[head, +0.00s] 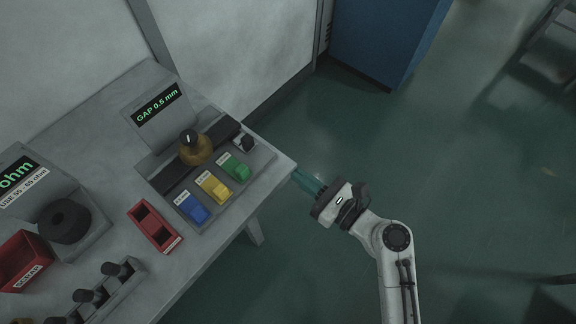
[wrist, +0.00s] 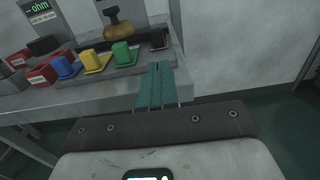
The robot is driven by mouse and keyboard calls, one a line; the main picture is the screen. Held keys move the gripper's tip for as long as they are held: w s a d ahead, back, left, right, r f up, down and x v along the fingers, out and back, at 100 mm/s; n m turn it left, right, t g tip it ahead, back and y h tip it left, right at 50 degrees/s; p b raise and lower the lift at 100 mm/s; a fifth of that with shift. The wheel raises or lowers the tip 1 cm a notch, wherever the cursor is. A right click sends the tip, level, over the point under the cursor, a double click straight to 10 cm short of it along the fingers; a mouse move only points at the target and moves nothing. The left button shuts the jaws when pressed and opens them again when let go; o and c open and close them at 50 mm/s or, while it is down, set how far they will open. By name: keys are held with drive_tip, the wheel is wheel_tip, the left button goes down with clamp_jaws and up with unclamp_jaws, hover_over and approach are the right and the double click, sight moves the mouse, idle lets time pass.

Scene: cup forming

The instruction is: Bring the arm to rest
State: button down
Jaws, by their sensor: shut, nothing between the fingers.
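My gripper (head: 308,182) is at the end of my arm, just off the front right corner of the workbench (head: 262,178) in the head view. Its green fingers are together with nothing between them. In the wrist view the shut fingers (wrist: 155,86) point toward the bench edge and the wall behind. My arm reaches in from the bottom right of the head view, bent at the joint behind the gripper.
On the bench stand a gauge reading "GAP 0.5 mm" (head: 158,106), a brass knob (head: 195,148), blue (head: 193,209), yellow (head: 213,187) and green (head: 235,167) blocks, a red tray (head: 154,226) and a red scrap bin (head: 24,262). A blue cabinet (head: 388,40) stands behind.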

drive_tip(key=shift+s+d, duration=0.45)
drive_tip(key=shift+d, duration=0.15)
drive_tip(key=s+d+f+n+g+h, duration=0.65)
drive_tip(key=s+d+f+n, duration=0.3)
drive_tip(key=n, duration=0.75)
drive_tip(key=s+d+r+n+g+h, duration=0.2)
drive_tip(key=s+d+n+g+h, duration=0.1)
drive_tip(key=s+d+n+h, duration=0.5)
drive_tip(key=s+d, duration=0.3)
drive_tip(key=d, duration=0.3)
drive_tip(key=shift+s+d+r, duration=0.2)
drive_tip(key=shift+s+d, duration=0.05)
drive_tip(key=shift+s, duration=0.05)
